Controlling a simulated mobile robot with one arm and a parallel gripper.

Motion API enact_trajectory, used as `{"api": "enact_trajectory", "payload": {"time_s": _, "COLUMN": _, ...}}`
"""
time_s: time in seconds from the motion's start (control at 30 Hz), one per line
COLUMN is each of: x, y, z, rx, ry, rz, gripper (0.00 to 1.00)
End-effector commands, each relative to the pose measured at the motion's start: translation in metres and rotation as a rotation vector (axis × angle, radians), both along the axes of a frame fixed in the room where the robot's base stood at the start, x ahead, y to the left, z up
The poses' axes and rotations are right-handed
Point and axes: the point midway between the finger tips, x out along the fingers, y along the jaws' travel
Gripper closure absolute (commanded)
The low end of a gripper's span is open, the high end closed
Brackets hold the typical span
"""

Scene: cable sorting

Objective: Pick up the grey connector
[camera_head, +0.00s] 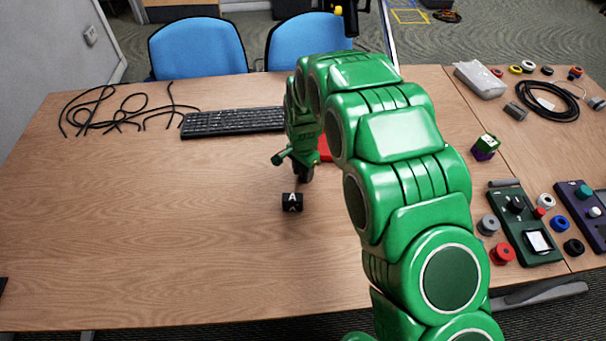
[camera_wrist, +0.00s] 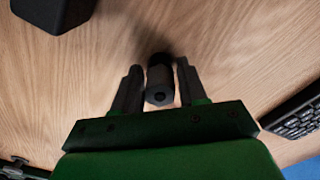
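The grey connector is a short dark grey cylinder (camera_wrist: 160,76) in the wrist view, with a round end that has a small hole facing the camera. My gripper (camera_wrist: 160,68) is open around it, one finger on each side, with narrow gaps that seem to show. The connector's far end lies in shadow, so I cannot tell whether it rests on the table. In the head view my gripper (camera_head: 304,174) points down at the middle of the table, and the connector is not clearly distinguishable from the dark fingers there.
A black block marked A (camera_head: 292,202) sits just in front of my gripper; a dark block (camera_wrist: 55,12) shows in the wrist view. A keyboard (camera_head: 232,121) and black cables (camera_head: 122,108) lie behind. A red thing (camera_head: 324,149) is partly hidden by my arm. The table's left front is clear.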

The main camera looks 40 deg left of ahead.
Motion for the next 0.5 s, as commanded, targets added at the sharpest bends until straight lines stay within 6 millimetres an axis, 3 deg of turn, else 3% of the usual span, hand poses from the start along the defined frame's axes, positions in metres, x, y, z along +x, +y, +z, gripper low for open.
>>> {"api": "enact_trajectory", "payload": {"time_s": 0.03, "x": 0.0, "y": -0.0001, "z": -0.0001, "rx": 0.0, "ry": 0.0, "rz": 0.0, "gripper": 0.66}}
{"api": "enact_trajectory", "payload": {"time_s": 0.27, "x": 0.0, "y": -0.0001, "z": 0.0, "rx": 0.0, "ry": 0.0, "rz": 0.0, "gripper": 1.0}}
{"api": "enact_trajectory", "payload": {"time_s": 0.5, "x": 0.0001, "y": 0.0, "z": 0.0007, "rx": 0.0, "ry": 0.0, "rz": 0.0, "gripper": 1.0}}
